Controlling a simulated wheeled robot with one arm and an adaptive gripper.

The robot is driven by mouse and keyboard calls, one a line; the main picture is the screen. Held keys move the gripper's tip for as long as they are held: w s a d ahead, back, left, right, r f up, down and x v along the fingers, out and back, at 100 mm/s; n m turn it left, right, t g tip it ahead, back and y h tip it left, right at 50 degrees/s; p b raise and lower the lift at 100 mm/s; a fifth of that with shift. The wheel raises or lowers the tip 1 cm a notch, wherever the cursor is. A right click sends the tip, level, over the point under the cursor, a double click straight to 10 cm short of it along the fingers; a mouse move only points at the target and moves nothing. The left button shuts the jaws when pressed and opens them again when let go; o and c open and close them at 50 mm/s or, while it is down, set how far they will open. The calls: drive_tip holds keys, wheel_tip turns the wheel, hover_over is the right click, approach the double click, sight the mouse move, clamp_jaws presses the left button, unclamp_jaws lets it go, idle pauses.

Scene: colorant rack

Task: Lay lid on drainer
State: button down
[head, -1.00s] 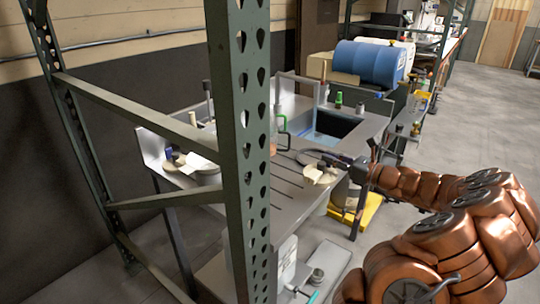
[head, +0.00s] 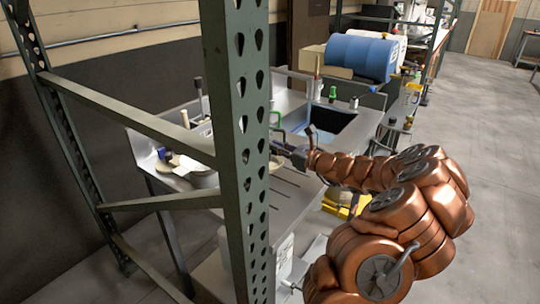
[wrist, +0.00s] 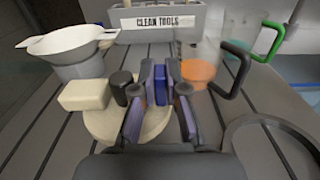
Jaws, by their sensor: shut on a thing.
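The lid appears to be the pale cream disc (wrist: 98,125) under my gripper in the wrist view; a piece of it shows in the head view (head: 275,163) beside the post. A cream block (wrist: 87,95) and a black knob-like piece (wrist: 120,88) sit at its far edge. My gripper (wrist: 160,88) is shut above the disc, with a narrow blue piece between its fingers; the exact grip is hidden. It also shows in the head view (head: 287,151). The drainer, a grey grooved counter (head: 292,197), lies beneath; whether the disc touches it I cannot tell.
A clear jug with orange contents (wrist: 198,72), a grey "CLEAN TOOLS" holder (wrist: 160,24) and a pale bowl (wrist: 72,42) stand beyond. A dark ring (wrist: 232,132) lies right. The sink (head: 335,122) is behind. A green rack post (head: 238,150) blocks part of the head view.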

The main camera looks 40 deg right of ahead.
drive_tip(key=shift+w+a+f, duration=0.1)
drive_tip(key=shift+w+a, duration=0.45)
drive_tip(key=shift+w, duration=0.2)
drive_tip(key=shift+w+a+f, duration=0.1)
drive_tip(key=shift+w+f, duration=0.1)
drive_tip(key=shift+f+p, duration=0.3)
drive_tip(key=shift+f, duration=1.3)
drive_tip(key=shift+f, duration=0.15)
drive_tip(key=c, duration=1.2)
unclamp_jaws()
